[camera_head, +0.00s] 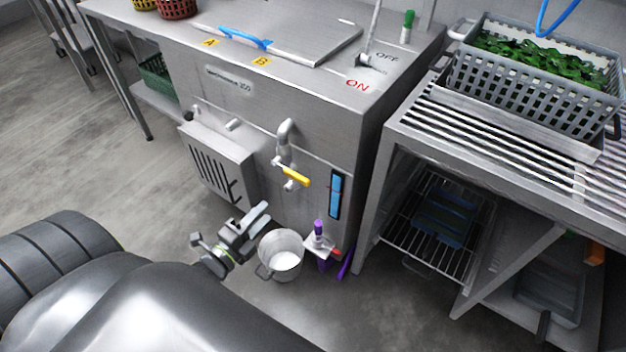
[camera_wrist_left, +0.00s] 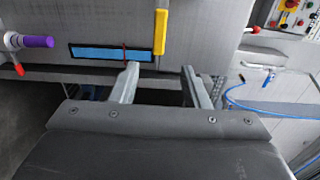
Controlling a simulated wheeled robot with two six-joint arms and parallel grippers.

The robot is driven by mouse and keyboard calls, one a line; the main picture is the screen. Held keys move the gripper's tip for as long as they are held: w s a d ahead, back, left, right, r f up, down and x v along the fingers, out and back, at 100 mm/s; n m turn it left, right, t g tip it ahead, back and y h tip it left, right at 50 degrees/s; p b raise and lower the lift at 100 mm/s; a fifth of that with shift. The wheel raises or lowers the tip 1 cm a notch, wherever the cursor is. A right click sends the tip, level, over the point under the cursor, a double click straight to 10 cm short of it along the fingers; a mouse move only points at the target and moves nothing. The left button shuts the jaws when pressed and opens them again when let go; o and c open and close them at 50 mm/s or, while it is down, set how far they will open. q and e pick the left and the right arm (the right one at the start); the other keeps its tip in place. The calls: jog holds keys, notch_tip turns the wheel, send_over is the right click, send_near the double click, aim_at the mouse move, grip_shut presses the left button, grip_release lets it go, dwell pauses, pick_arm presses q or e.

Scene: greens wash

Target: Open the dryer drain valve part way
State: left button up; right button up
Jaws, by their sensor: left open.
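The dryer drain valve is a grey bent pipe (camera_head: 285,140) on the front of the steel machine, with a yellow lever (camera_head: 295,176) low on it. In the head view the lever points right and slightly down. A yellow bar, apparently this lever, shows in the left wrist view (camera_wrist_left: 160,32), just beyond the fingertips. My left gripper (camera_head: 257,214) is open and empty, below and left of the lever, apart from it. Its two fingers also show in the wrist view (camera_wrist_left: 160,72), with nothing between them. My right gripper is not in view.
A grey bucket (camera_head: 281,262) with white contents stands on the floor below the valve. A blue gauge strip (camera_head: 336,195) is right of the lever. A purple-handled fitting (camera_head: 319,240) is beside the bucket. A slatted steel bench (camera_head: 480,128) stands at right.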

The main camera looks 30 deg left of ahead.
aim_at(296, 180)
pick_arm(q)
jog(key=w, duration=1.1)
jog(key=w+d, duration=0.1)
jog(key=w, duration=0.4)
jog(key=shift+w+d, duration=0.1)
jog(key=shift+w, duration=0.3)
grip_shut()
